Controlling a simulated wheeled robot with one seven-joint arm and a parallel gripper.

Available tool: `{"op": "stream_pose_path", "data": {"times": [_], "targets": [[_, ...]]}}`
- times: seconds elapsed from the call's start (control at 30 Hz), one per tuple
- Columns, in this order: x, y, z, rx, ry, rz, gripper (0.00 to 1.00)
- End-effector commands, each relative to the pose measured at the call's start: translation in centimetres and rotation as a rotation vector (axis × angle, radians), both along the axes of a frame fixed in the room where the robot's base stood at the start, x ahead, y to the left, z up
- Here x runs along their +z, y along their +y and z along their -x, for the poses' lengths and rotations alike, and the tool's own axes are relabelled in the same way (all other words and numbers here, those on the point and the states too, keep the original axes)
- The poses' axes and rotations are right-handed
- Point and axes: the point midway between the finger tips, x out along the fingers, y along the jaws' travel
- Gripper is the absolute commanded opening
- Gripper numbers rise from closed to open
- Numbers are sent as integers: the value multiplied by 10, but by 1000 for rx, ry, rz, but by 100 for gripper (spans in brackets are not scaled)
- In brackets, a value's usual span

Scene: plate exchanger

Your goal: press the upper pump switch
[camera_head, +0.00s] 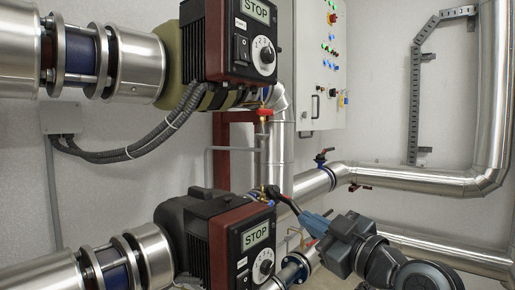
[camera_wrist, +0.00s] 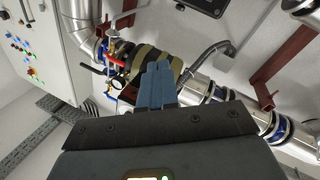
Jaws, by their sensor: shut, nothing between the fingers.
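The upper pump (camera_head: 215,40) has a dark red and black housing, and its display reads STOP. Its black rocker switch (camera_head: 242,48) sits on the front face, left of a round white dial (camera_head: 264,56). The lower pump (camera_head: 228,240) also reads STOP, with its own switch (camera_head: 243,282) at the bottom edge. My gripper (camera_head: 305,216) is shut and empty, right of the lower pump and below the upper one, apart from the upper switch. In the wrist view, my shut fingers (camera_wrist: 157,82) overlap an olive-and-black striped body (camera_wrist: 157,63); no switch can be made out there.
A control cabinet (camera_head: 318,70) with lit buttons hangs right of the upper pump. A red-handled valve (camera_head: 264,112) sits below that pump. Steel pipes (camera_head: 400,178) run behind my arm on the right. Grey cables (camera_head: 150,140) hang at the left.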

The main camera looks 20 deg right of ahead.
Motion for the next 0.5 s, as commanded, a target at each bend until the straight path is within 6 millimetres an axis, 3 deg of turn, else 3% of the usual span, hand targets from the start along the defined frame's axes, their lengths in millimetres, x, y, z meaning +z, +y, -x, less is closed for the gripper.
{"op": "stream_pose_path", "data": {"times": [0.03, 0.2, 0.5], "targets": [[20, -3, -7, 13, -23, 36, 0], [74, -6, -21, 67, -79, 162, 0], [171, -9, -29, 151, -175, 418, 0]]}}
